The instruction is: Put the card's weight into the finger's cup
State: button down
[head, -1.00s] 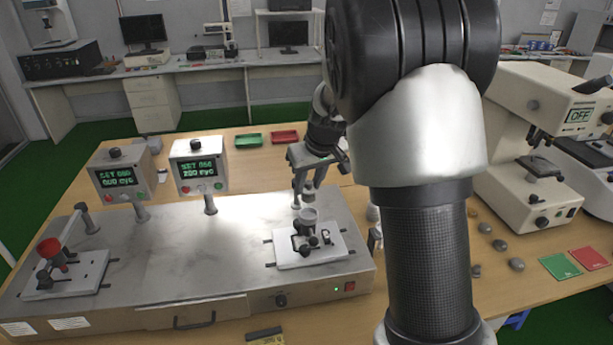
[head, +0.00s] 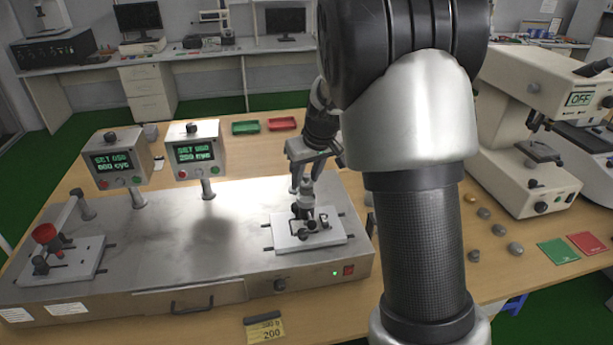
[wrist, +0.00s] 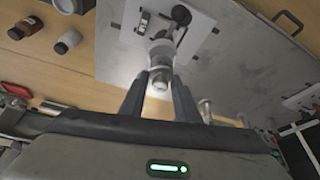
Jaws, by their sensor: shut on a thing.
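A small grey weight (head: 306,184) is between the fingertips of my gripper (head: 307,178), which is shut on it. It also shows between the fingers in the wrist view (wrist: 160,84). The finger fixture (head: 303,222) stands on a white plate (head: 283,240) at the right of the metal test bench. The weight is directly above the finger. The pale cup (wrist: 161,56) shows just past the fingertips in the wrist view; I cannot tell whether weight and cup touch. The yellow card (head: 265,329) at the bench's front shows 200 below a blurred upper line.
Several loose weights (head: 499,230) lie on the table right of my arm. A second fixture with a red knob (head: 46,234) is at the left. Green (head: 246,127) and red (head: 284,123) trays lie behind.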

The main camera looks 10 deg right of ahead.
jog(key=shift+f, duration=0.1)
dwell(0.3)
jog(key=shift+f+b, duration=0.5)
jog(key=shift+b, duration=0.15)
jog(key=shift+f, duration=0.15)
jog(key=shift+f+b, duration=0.35)
jog(key=shift+b, duration=0.2)
jog(key=shift+f+b, duration=0.25)
jog(key=shift+b, duration=0.1)
jog(key=c, duration=0.7)
grip_release()
